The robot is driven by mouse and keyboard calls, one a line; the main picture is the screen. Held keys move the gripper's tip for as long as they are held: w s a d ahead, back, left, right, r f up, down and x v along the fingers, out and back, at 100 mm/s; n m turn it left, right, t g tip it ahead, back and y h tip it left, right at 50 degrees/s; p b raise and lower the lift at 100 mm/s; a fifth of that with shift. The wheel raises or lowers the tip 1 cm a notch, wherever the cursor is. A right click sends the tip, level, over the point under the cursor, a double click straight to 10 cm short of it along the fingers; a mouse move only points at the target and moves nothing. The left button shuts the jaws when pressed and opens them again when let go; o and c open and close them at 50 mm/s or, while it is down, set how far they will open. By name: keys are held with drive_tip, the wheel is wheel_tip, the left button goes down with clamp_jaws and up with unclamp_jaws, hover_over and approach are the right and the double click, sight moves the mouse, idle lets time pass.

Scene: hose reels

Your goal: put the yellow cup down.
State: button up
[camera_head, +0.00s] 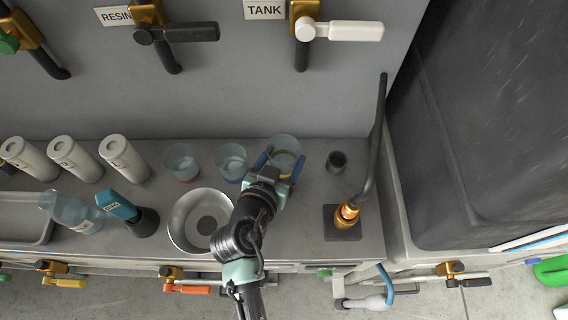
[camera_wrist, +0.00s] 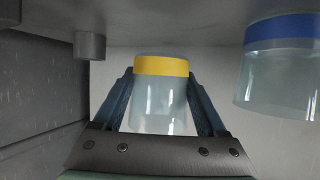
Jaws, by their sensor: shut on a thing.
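The yellow cup (camera_head: 286,143) is a clear cup with a yellow band; in the head view it is at the back of the counter, partly behind my gripper. It also shows in the wrist view (camera_wrist: 158,107), between the two fingers. My gripper (camera_head: 283,158) is shut on it, with one blue finger on each side. In the wrist view, the picture is upside down and the yellow band is close to the counter surface (camera_wrist: 200,38). I cannot tell whether the cup touches the counter.
A blue-banded cup (camera_head: 231,160) and a red-banded cup (camera_head: 181,162) stand left of the yellow cup. A small dark cylinder (camera_head: 337,161) stands to its right. A round basin (camera_head: 184,222) is front left, and a upright pipe (camera_head: 374,150) is farther right. The wall is close behind.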

sight(284, 166)
drive_tip(key=shift+f, duration=1.5)
drive_tip(key=shift+f+b, duration=0.1)
drive_tip(key=shift+b, duration=0.25)
drive_tip(key=shift+f, duration=0.15)
drive_tip(key=o, duration=1.3)
drive_tip(key=shift+o, duration=0.2)
drive_tip(key=shift+r, duration=0.2)
drive_tip(key=shift+r+p, duration=0.2)
drive_tip(key=shift+p, duration=0.1)
drive_tip(key=v, duration=1.2)
drive_tip(key=shift+f+b, duration=0.2)
drive_tip(key=shift+b, duration=0.1)
